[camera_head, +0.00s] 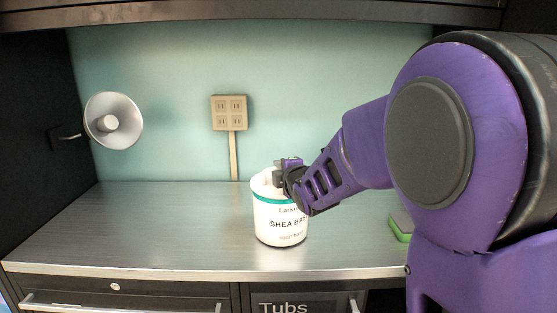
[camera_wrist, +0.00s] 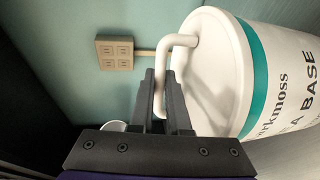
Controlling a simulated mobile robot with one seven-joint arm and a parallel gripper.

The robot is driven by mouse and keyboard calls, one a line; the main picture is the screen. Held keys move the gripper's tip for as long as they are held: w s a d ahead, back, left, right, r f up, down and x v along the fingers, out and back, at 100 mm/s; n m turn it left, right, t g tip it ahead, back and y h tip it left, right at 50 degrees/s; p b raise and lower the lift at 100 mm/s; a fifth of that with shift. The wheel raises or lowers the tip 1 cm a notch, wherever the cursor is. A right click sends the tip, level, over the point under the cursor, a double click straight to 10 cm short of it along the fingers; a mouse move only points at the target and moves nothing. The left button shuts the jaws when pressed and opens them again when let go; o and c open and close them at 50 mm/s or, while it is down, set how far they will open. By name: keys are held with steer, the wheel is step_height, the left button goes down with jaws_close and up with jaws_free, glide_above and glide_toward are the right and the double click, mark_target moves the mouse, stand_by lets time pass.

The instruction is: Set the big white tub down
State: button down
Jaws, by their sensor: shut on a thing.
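The big white tub (camera_head: 279,226) has a teal band and dark lettering reading "SHEA BASE". It looks upright over the middle of the counter (camera_head: 150,225). Its base is at or very near the counter top; I cannot tell whether it touches. In the wrist view the tub (camera_wrist: 225,70) fills the right side, with a white bent handle (camera_wrist: 181,41) on its lid. My gripper (camera_head: 283,174) is at the lid from the right. In the wrist view my gripper (camera_wrist: 161,95) is shut on the handle, one dark finger on each side.
A wall outlet (camera_head: 229,113) with a conduit is behind the tub. A round lamp (camera_head: 113,120) is on the left wall. A green item (camera_head: 401,227) lies on the counter at right, partly behind my arm. The counter left of the tub is clear. A drawer below reads "Tubs" (camera_head: 284,308).

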steer(key=shift+r, duration=0.1)
stand_by(0.3)
steer(key=c, duration=0.9)
jaws_free()
steer(key=shift+f, duration=0.2)
steer(key=shift+s+r, duration=0.1)
steer(key=shift+r, duration=0.05)
steer(key=v, duration=0.7)
steer(key=shift+s+d, duration=0.1)
steer(key=shift+s, duration=0.15)
